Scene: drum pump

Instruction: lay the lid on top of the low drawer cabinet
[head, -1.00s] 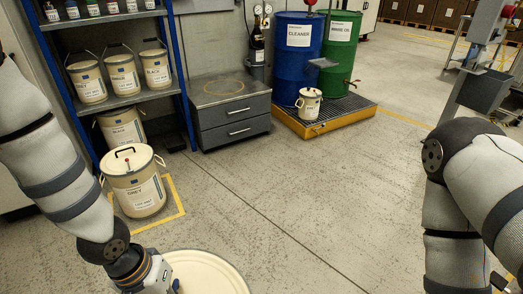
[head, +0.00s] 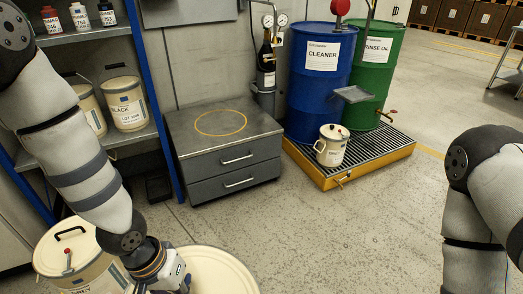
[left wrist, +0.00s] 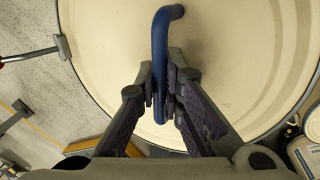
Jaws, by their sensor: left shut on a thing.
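The lid (head: 222,272) is a large round cream disc at the bottom of the head view, partly cut off by the frame edge. It also fills much of the left wrist view (left wrist: 240,60), where its bent blue handle (left wrist: 160,50) shows. My left gripper (left wrist: 165,88) is shut on this handle and holds the lid. The low drawer cabinet (head: 228,153) is grey with two drawers and stands beyond the lid, apart from it. Its top is bare except for a yellow ring (head: 221,123). My right arm shows at the right, but its gripper is out of view.
A lidded cream drum (head: 66,251) stands at the lower left, beside my left arm. A blue-framed shelf (head: 155,95) with pails is left of the cabinet. Blue and green drums and a small pail (head: 331,146) stand on a yellow-edged grating (head: 375,164) at right. Floor ahead is clear.

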